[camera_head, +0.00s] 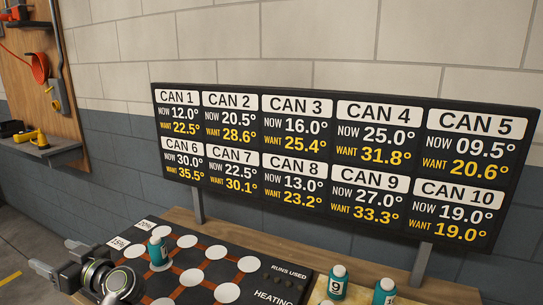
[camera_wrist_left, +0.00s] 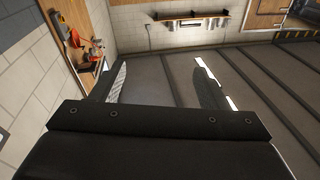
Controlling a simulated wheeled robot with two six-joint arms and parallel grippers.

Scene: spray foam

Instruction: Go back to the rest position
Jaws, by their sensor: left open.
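My left gripper (camera_head: 57,257) is at the lower left of the head view, beside the left edge of the black heating board (camera_head: 258,264). Its jaws point left and are apart, with nothing between them. In the left wrist view the two fingers (camera_wrist_left: 162,78) stand apart, with the floor and far wall showing between them. A teal can with a white cap (camera_head: 158,254) stands upright on the heating board, a little right of the gripper and apart from it. My right gripper is not in view.
A teal can marked 9 (camera_head: 337,283) and another teal can (camera_head: 385,291) stand at the bottom right. A large black temperature sign (camera_head: 330,160) stands on posts behind the board. A wooden tool panel (camera_head: 38,75) and shelf (camera_head: 45,148) are at the far left.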

